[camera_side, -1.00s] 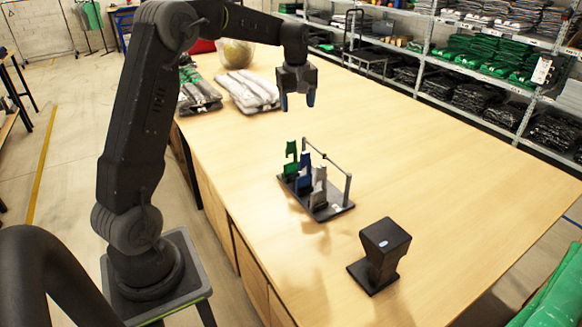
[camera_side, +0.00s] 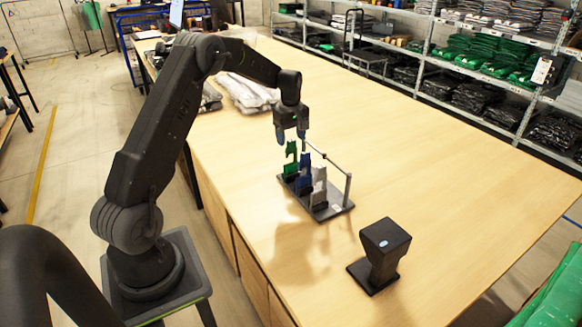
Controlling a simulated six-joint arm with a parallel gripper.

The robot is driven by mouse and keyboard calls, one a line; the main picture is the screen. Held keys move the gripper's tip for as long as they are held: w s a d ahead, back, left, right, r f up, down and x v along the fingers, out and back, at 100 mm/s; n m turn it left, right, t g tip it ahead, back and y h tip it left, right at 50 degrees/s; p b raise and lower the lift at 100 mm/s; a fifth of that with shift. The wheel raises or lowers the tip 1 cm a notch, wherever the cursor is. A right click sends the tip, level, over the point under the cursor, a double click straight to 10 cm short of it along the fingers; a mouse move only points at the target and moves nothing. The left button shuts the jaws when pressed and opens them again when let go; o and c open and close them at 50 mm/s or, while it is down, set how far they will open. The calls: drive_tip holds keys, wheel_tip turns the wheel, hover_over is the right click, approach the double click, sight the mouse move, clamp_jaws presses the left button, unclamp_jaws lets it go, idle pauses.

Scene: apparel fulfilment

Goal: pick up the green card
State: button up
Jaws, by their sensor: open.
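The green card (camera_side: 290,159) stands upright at the far left end of a small dark rack (camera_side: 340,209) on the table. A blue card (camera_side: 304,172) and a white card (camera_side: 319,183) stand in front of it in the same rack. My gripper (camera_side: 291,137) points down with its blue-tipped fingers apart. It is at the top of the green card in the picture. I cannot tell whether the fingers are around the card or just above or behind it.
A black stand (camera_side: 383,250) with a small light label sits at the table's front right. The rack has a thin rail on posts (camera_side: 347,187) along its right side. Bagged garments (camera_side: 248,92) lie at the back left. The wooden table (camera_side: 440,170) is clear on the right.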

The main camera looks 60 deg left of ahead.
drive_tip(key=f, duration=0.4)
drive_tip(key=shift+w+f, duration=0.2)
drive_tip(key=shift+f, duration=0.2)
drive_tip(key=shift+c, duration=0.5)
drive_tip(key=c, duration=0.9)
drive_tip(key=shift+r, duration=0.2)
drive_tip(key=shift+c, duration=0.2)
